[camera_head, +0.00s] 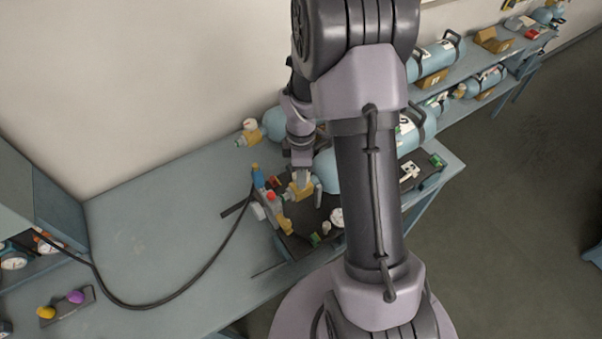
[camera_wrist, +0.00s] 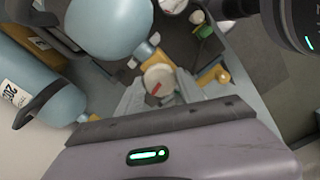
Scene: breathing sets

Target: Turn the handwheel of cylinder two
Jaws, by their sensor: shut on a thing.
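In the wrist view, my gripper (camera_wrist: 158,88) has its two fingers on either side of a round cream handwheel (camera_wrist: 158,78) with a red mark on its face, and is shut on it. The handwheel sits at the valve end of a light blue cylinder (camera_wrist: 108,25). No number on this cylinder is readable here. In the head view, my gripper (camera_head: 303,188) is at the valve end of the near blue cylinder (camera_head: 326,170), and the handwheel there is hidden. My arm covers much of that cylinder.
A second blue cylinder (camera_wrist: 38,85) with a white label lies beside it. A gauge (camera_head: 336,216), a green knob (camera_head: 314,240) and a fitting with a red knob (camera_head: 271,196) are close to my gripper. A black hose (camera_head: 210,262) crosses the bench (camera_head: 140,230), whose left part is mostly clear.

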